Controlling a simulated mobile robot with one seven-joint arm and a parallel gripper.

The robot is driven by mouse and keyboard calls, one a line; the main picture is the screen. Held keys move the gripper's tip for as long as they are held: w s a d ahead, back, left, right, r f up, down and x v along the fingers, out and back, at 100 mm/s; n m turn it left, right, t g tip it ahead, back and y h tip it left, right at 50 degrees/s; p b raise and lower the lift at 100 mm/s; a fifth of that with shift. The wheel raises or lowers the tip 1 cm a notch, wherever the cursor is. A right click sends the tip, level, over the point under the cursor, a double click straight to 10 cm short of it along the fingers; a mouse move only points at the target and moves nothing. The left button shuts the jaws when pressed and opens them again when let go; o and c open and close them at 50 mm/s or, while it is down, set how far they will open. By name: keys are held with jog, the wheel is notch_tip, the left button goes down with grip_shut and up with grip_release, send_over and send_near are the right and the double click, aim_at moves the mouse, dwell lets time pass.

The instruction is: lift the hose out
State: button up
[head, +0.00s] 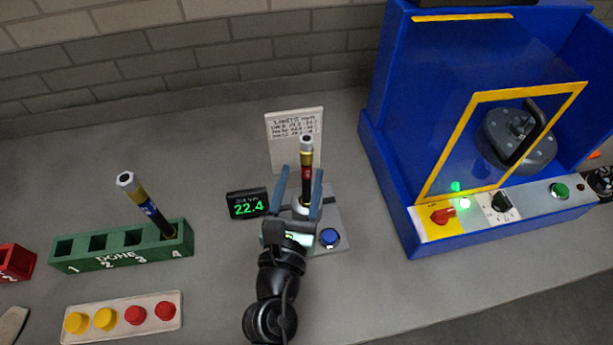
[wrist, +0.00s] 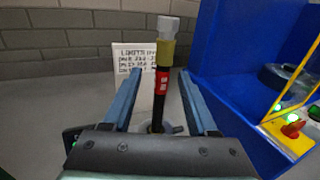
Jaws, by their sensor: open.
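The hose (head: 307,162) is a short black piece with a red label, a brass-coloured collar and a pale end fitting. It stands upright in a small grey station (head: 334,218) at the middle of the bench. It also shows in the wrist view (wrist: 160,88). My gripper (head: 301,172) is open, with one blue-grey finger on each side of the hose. In the wrist view the fingers (wrist: 158,76) show gaps to both sides of it. The hose's lower end is hidden by my gripper and the station.
A display (head: 247,204) reading 22.4 and a limits card (head: 282,130) stand by the station. A green rack (head: 75,263) at left holds another hose (head: 145,205) in slot 4. A tray of caps (head: 121,321) lies in front. A blue machine (head: 388,135) stands right.

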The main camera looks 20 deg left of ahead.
jog(key=shift+p+x, duration=0.35)
jog(key=shift+x, duration=3.15)
jog(key=shift+d+f, duration=0.1)
jog(key=shift+d, duration=0.1)
grip_shut()
